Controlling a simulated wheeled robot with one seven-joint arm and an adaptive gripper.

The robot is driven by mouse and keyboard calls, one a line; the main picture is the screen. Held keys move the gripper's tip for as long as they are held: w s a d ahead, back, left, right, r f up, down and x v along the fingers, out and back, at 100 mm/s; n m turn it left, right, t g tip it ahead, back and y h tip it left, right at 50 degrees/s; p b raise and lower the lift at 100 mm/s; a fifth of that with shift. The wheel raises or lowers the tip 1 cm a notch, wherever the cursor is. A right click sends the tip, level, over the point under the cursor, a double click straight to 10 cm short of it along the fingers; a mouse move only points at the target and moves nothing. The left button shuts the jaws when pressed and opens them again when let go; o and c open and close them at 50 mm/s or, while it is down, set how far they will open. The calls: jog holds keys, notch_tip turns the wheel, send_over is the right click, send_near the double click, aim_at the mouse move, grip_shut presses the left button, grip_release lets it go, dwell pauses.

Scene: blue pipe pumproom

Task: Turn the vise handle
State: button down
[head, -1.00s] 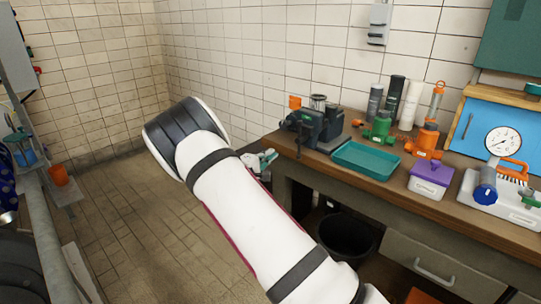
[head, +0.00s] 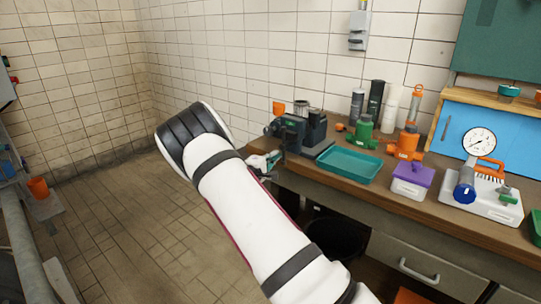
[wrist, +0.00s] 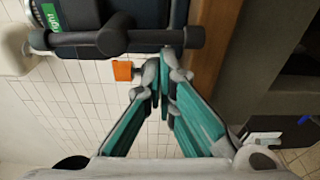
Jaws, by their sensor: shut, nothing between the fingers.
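The dark blue-grey vise (head: 311,132) stands at the left end of the wooden workbench in the head view. In the wrist view its body (wrist: 142,12) fills the top, and the dark vise handle (wrist: 80,39), a bar with rounded ends, runs across below it. My gripper (wrist: 163,66) has teal and grey fingers, shut with nothing between them. Its fingertips are just below the bar in that picture; I cannot tell whether they touch it. In the head view my gripper (head: 266,163) is partly hidden behind my white arm, left of and below the vise.
The workbench (head: 330,188) edge runs close to my gripper. A teal tray (head: 350,164), a green pump part (head: 363,133), an orange part (head: 406,144) and a purple-lidded box (head: 412,180) stand right of the vise. A dark bin (head: 335,238) is underneath. The floor left is clear.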

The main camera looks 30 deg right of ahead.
aim_at(284, 162)
jog(key=shift+s+d+f+n+p, duration=0.15)
jog(key=shift+s+f+n+p, duration=0.15)
jog(key=shift+n, duration=0.6)
jog(key=shift+s+n, duration=0.1)
jog(key=shift+n, duration=0.2)
jog(key=s+n+p, duration=0.1)
jog(key=n, duration=0.1)
jog(key=s+d+n+g+p, duration=0.1)
jog(key=n, duration=0.2)
jog(key=s+n+p, duration=0.1)
jog(key=n, duration=0.1)
jog(key=shift+s+d+g, duration=0.1)
jog(key=shift+d+g, duration=0.05)
jog(key=shift+g, duration=0.15)
jog(key=shift+s+p, duration=0.15)
jog(key=shift+p, duration=0.2)
jog(key=shift+s+d, duration=0.1)
jog(key=shift+f+y, duration=0.1)
jog(key=shift+y, duration=0.3)
